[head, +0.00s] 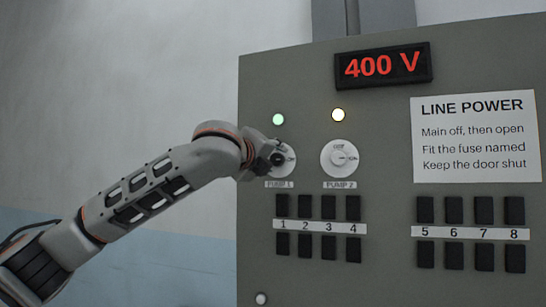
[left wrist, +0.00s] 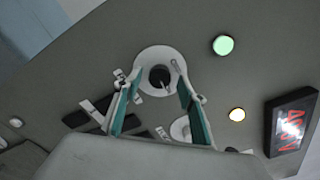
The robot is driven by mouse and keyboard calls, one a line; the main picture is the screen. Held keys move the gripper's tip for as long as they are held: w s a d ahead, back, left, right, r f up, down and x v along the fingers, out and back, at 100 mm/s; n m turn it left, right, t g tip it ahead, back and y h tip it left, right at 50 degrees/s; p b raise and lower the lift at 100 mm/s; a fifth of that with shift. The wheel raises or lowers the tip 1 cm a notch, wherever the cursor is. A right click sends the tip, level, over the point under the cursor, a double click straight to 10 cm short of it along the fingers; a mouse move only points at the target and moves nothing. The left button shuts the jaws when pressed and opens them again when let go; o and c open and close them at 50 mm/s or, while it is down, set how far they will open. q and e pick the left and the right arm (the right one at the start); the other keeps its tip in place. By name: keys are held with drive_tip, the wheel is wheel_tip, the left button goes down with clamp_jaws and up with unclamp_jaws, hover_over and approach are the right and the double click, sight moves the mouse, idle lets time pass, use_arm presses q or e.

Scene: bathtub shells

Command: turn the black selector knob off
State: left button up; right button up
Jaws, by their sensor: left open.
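The black selector knob (left wrist: 159,77) sits in the middle of a round white dial, seen in the left wrist view. In the head view the knob (head: 278,158) is partly hidden by my gripper, above the label PUMP 1. My left gripper (head: 264,157) is at this dial. In the left wrist view the gripper (left wrist: 157,82) is open, with its teal-lined fingers on either side of the knob. I cannot tell whether they touch it. The knob's pointer direction is hard to read. My right gripper is not in view.
A pale knob on a white dial (head: 339,158), labelled PUMP 2, is close to the right. A green lamp (head: 278,119) and a yellowish lamp (head: 338,114) glow above. Several black fuse blocks (head: 328,208) are below. A red 400 V display (head: 382,65) and a sign (head: 475,137) are on the panel.

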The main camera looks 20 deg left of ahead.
use_arm(q)
drive_tip(key=shift+w, duration=0.25)
drive_tip(key=shift+c, duration=0.4)
drive_tip(key=c, duration=1)
